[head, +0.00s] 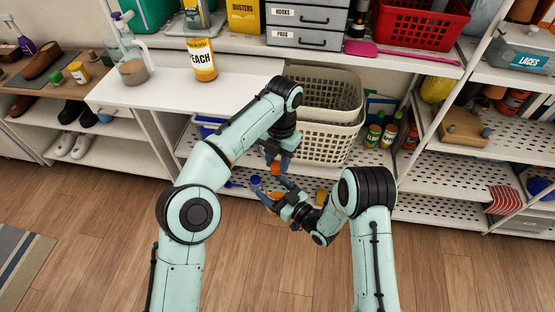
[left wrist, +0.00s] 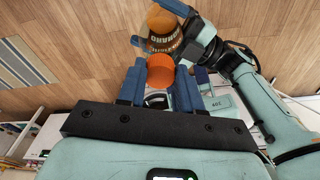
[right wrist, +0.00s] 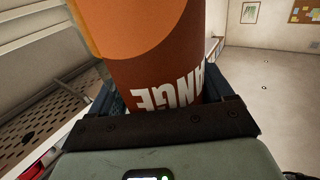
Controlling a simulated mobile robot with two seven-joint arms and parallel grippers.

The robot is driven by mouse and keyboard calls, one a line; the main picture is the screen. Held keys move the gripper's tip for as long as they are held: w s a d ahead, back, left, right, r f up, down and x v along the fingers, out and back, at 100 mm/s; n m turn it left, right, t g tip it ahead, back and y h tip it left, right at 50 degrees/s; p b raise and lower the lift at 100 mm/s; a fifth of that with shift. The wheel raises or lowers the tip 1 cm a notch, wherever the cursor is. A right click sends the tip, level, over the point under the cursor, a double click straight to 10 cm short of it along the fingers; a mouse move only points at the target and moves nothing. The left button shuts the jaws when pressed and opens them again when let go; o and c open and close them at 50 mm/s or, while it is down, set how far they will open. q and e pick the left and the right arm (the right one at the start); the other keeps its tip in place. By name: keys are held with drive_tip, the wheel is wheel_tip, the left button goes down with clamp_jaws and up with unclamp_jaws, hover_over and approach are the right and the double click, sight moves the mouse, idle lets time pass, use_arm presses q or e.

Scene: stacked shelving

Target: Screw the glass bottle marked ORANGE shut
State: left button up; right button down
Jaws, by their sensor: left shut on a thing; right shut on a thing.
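My left gripper (head: 277,162) points down and is shut on an orange ribbed screw cap (left wrist: 160,72), which sits between its blue fingers. My right gripper (head: 270,192) is shut on the glass bottle marked ORANGE, below the cap in the head view. In the right wrist view the bottle (right wrist: 158,78) fills the space between the fingers, with part of its brown label readable. The bottle also shows in the left wrist view (left wrist: 163,45), beyond the cap and offset from it. The cap looks apart from the bottle. The bottle's mouth is not clearly visible.
Behind the grippers, stacked beige baskets (head: 325,142) stand on the shelving. A PEACH bottle (head: 202,60) and a glass dispenser (head: 131,70) stand on the white counter (head: 165,95). The wooden floor (head: 110,240) in front is clear.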

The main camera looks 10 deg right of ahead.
use_arm(q)
drive_tip(key=o, duration=1)
drive_tip(key=shift+r, duration=0.1)
wheel_tip(320, 180, up, 3)
drive_tip(key=shift+d+f, duration=0.1)
drive_tip(key=shift+d, duration=0.05)
drive_tip(key=shift+r, duration=0.75)
drive_tip(key=shift+c, duration=0.4)
